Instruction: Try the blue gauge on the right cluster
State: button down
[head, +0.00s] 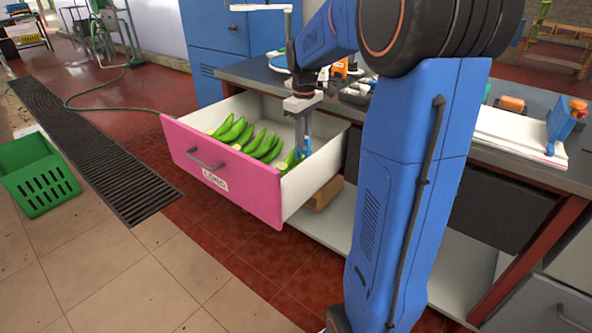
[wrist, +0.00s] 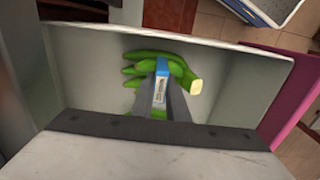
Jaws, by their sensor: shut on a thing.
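An open pink-fronted drawer (head: 190,165), labelled "LONG", holds green banana clusters in a row. The left ones (head: 230,129) lie clear of my gripper. The right cluster (head: 289,162) is nearest my gripper and partly hidden. My gripper (head: 303,128) points down into the drawer's right part, shut on the blue gauge (head: 304,148). In the wrist view, the blue gauge (wrist: 160,82) with a pale printed label sits between the fingers, over green bananas (wrist: 185,70) with a pale cut stem end. I cannot tell whether the gauge touches the fruit.
The drawer's white side wall (head: 315,170) stands close to my gripper. The counter (head: 385,115) behind carries small orange and dark items. A green crate (head: 40,178) is on the floor at left.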

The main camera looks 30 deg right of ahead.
jog(key=shift+r, duration=2.6)
